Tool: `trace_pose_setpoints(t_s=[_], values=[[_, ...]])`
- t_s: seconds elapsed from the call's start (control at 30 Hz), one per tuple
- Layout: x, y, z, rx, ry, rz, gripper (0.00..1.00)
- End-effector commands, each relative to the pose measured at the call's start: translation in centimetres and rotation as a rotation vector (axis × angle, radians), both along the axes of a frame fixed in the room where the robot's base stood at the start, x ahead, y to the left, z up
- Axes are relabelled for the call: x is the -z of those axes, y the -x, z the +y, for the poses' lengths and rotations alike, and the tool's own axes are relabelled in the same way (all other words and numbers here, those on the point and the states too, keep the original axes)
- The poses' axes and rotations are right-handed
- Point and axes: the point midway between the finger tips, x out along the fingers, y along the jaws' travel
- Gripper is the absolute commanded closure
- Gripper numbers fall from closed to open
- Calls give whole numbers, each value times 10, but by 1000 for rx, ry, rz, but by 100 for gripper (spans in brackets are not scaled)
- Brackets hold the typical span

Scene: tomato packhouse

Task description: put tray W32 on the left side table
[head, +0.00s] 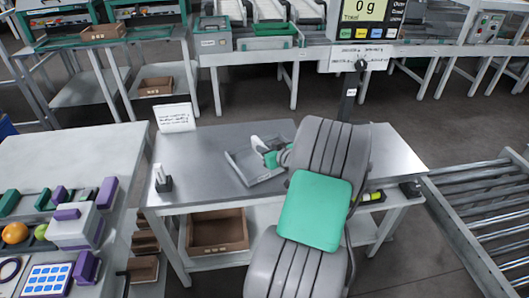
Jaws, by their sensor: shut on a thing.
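A shallow grey tray (240,168) is over the middle of the grey metal table (210,145), turned at an angle. No W32 label can be read on it. My gripper (262,152), white and green, is at the tray and shut on it; my arm hides part of the grip and the tray's right side. I cannot tell whether the tray touches the tabletop. The left side table (75,150) has a pale top, bare at the back and crowded at the front.
The left table's front holds an orange (15,232), a white and purple device (75,228) and a blue-square panel (47,280). A sign (175,117) and small stand (162,180) are on the metal table's left. A roller conveyor (485,215) is at right.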

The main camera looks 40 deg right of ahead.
Motion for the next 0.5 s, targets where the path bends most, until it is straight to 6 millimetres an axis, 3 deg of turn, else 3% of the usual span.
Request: trace_pose_setpoints(t_s=[0.07, 0.37, 0.4, 0.5], values=[[11, 0, -1, 0, -1, -1, 100], [13, 0, 0, -1, 2, -2, 100], [12, 0, 0, 0, 1, -1, 79], [12, 0, 0, -1, 1, -1, 71]])
